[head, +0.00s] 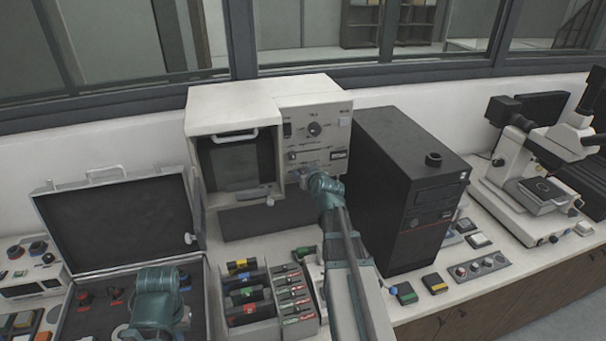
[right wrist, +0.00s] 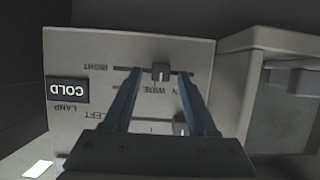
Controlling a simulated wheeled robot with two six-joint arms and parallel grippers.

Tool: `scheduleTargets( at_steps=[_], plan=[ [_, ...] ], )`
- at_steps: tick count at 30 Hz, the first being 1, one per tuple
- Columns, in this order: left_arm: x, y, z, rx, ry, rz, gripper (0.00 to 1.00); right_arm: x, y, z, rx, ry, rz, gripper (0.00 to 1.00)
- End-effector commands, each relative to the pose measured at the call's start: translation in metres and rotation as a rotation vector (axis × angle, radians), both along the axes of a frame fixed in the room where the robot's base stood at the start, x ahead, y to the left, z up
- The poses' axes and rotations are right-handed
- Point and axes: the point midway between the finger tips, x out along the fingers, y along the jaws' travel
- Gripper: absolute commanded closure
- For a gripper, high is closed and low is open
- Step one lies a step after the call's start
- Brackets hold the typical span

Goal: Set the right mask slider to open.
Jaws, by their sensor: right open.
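The knob is a little right of the track's middle in that view. My right gripper (right wrist: 159,76) is open, with one finger on each side of the knob and a gap on both sides. In the head view my right gripper (head: 306,173) is at the lower panel and hides this slider. The left slider knob (right wrist: 180,129) is partly behind a finger. My left arm is over the open case; its fingers are hidden.
The white machine (head: 236,97) has a windowed door left of the panel. A COLD display (right wrist: 68,90) is beside the sliders. A black tower (head: 405,190) stands close right of my right arm. Racks of coloured cartridges (head: 247,290) and the open case (head: 120,225) are at left.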

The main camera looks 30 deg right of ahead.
Motion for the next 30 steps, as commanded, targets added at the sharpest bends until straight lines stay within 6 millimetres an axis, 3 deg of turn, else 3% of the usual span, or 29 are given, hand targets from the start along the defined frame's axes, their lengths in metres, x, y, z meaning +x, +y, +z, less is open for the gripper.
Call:
scheduleTargets(
  at_steps=[1,10,30],
  plan=[
    [0.0000,0.0000,0.0001,0.000,0.000,0.000,1.00,0.0000,0.0001,0.0001,0.000,0.000,0.000,0.46],
    [0.0000,0.0000,0.0001,0.000,0.000,0.000,1.00,-0.0001,0.0002,0.0001,0.000,0.000,0.000,1.00],
    [0.0000,0.0000,0.0001,0.000,0.000,0.000,1.00,-0.0002,0.0003,0.0001,0.000,0.000,0.000,1.00]
  ],
)
